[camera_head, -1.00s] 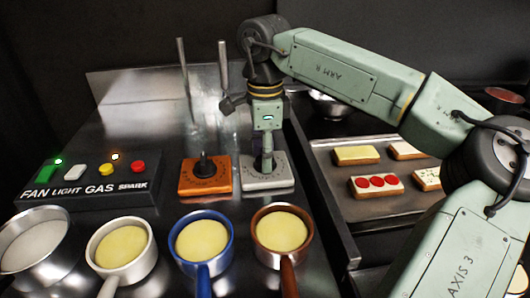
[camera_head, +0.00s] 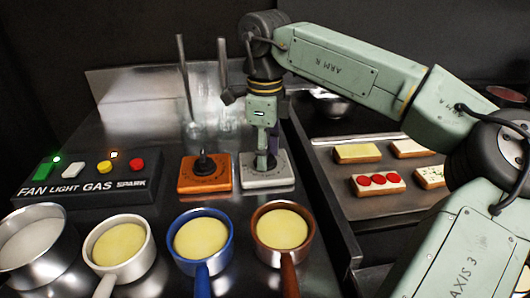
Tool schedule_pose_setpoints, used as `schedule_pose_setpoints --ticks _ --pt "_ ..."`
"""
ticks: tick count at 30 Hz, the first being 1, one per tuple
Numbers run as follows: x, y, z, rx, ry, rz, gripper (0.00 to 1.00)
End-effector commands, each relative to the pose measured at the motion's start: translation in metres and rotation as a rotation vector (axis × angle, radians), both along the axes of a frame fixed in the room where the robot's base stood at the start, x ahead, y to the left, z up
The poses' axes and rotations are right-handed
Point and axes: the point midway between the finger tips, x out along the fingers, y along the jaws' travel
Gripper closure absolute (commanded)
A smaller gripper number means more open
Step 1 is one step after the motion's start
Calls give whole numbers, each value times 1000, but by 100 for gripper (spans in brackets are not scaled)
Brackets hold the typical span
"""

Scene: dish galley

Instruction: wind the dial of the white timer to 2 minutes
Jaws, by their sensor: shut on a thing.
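The white timer (camera_head: 267,180) is a pale square block with a marked face, on the steel counter right of the orange timer. My gripper (camera_head: 266,160) points straight down over its middle and is shut on the timer's dial. The dial is hidden by the fingers, so I cannot read its setting. The orange timer (camera_head: 204,185) has a black dial with an upright knob, and nothing touches it.
Several pans with yellow contents stand in front, including a blue pan (camera_head: 201,240) and a brown pan (camera_head: 282,230). A control box (camera_head: 85,185) is at left. A tray (camera_head: 400,207) of topped slices lies at right. Two upright rods (camera_head: 185,80) stand behind.

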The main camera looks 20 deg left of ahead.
Motion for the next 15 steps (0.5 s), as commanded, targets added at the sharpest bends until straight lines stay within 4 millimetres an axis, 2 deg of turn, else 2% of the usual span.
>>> schedule_pose_setpoints --ticks 6,15 --pt "1 0 -1 0 -3 -139 90" --pt "1 0 0 0 -2 -240 90"
